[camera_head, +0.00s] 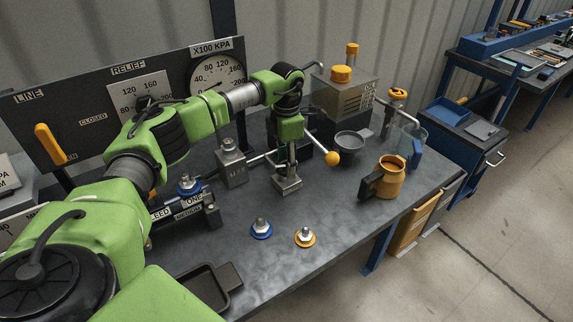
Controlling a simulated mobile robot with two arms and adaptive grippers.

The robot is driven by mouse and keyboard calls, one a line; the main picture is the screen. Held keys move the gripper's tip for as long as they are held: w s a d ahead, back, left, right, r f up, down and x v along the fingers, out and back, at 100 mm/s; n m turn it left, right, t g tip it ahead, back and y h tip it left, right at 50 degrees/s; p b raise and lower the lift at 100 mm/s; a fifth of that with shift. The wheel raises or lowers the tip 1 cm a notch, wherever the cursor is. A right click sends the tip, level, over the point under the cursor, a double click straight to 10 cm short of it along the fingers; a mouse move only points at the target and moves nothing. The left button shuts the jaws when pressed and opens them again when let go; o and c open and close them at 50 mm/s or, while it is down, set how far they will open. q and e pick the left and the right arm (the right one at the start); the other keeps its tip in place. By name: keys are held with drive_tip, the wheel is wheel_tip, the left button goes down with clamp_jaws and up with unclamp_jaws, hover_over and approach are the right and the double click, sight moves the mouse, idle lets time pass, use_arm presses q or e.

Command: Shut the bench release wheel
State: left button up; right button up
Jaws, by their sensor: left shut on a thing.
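My left gripper (290,152) points down over a small grey metal block (287,184) with a label on its front, on the dark bench. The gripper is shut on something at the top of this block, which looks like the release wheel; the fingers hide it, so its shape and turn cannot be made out. A lever with a yellow ball knob (332,158) sticks out just right of the gripper. My right gripper is not in view.
The bench (330,225) holds a second grey block (231,165), blue (261,229) and orange (305,237) couplers, an orange mug (383,178), a grey funnel (352,144) and a black tray (212,290). A gauge panel (90,95) stands behind.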

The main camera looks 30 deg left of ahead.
use_arm(q)
drive_tip(key=m+b, duration=0.1)
drive_tip(key=m, duration=0.5)
drive_tip(key=m+b, duration=0.1)
drive_tip(key=m, duration=0.3)
drive_tip(key=shift+m, duration=1.4)
drive_tip(key=shift+r, duration=0.1)
drive_tip(key=o, duration=1.1)
wheel_tip(320, 180, up, 12)
drive_tip(key=shift+f, duration=0.1)
